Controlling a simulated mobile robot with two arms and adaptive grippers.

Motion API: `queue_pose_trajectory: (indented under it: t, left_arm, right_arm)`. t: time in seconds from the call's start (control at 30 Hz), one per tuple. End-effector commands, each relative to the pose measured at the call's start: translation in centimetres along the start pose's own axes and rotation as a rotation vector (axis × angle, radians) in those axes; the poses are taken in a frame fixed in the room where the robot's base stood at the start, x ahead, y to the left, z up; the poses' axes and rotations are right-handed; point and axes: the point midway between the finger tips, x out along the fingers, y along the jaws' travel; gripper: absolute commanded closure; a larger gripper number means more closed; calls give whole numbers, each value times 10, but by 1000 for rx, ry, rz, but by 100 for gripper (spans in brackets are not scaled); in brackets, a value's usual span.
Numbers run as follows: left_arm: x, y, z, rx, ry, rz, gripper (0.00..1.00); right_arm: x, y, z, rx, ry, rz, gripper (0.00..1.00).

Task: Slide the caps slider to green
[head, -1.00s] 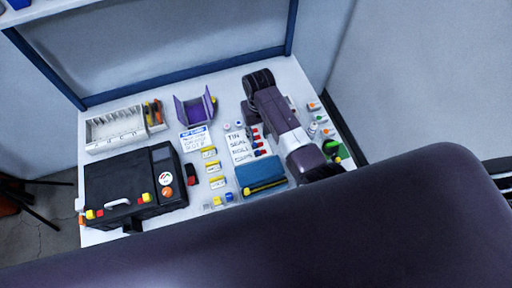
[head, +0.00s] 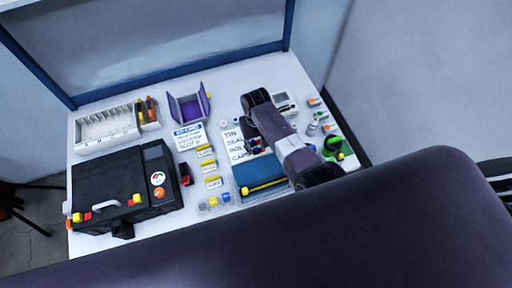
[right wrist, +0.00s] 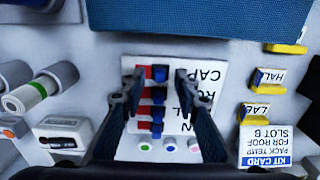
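The white label board (right wrist: 205,72) lies flat, with the words CAPS and ROLL upside down in the right wrist view. The board (head: 233,145) shows in the head view, partly covered by my right arm. Several small sliders with red and dark blue parts run in a column on it. The caps slider (right wrist: 158,73) is the row by the CAPS word, closest to the blue box. My right gripper (right wrist: 157,82) is open above the board, its fingers on either side of the slider column. Contact cannot be told. No green shows on the caps slider. My left gripper is not in view.
A blue box (head: 258,176) lies right by the CAPS end. Yellow label holders (head: 208,164), a black case (head: 115,195), a purple holder (head: 188,105) and a white rack (head: 108,124) stand to the left. Small bottles (head: 314,124) stand at the right.

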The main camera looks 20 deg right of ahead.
Motion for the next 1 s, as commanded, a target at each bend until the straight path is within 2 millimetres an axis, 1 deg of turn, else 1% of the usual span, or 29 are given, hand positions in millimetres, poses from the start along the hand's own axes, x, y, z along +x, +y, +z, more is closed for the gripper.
queue_pose_trajectory:
  t: [0.03, 0.13, 0.4, 0.43, 0.6, 0.7, 1.0]
  left_arm:
    - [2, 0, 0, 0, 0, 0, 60]
    - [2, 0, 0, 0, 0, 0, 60]
    - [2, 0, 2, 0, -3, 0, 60]
    - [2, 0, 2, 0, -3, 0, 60]
    - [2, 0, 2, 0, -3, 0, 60]
    - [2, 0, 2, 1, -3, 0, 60]
    - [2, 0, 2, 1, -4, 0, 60]
  right_arm:
    - [5, 0, 0, 0, -1, 0, 71]
    - [10, 0, 0, 0, 1, 0, 71]
    - [11, 0, 0, 0, 1, -1, 71]
    - [11, 0, 0, 0, 1, -1, 72]
    - [11, 0, 0, 0, 0, -1, 91]
    - [11, 0, 0, 0, 0, -1, 100]
    - [11, 0, 0, 0, 0, -1, 100]
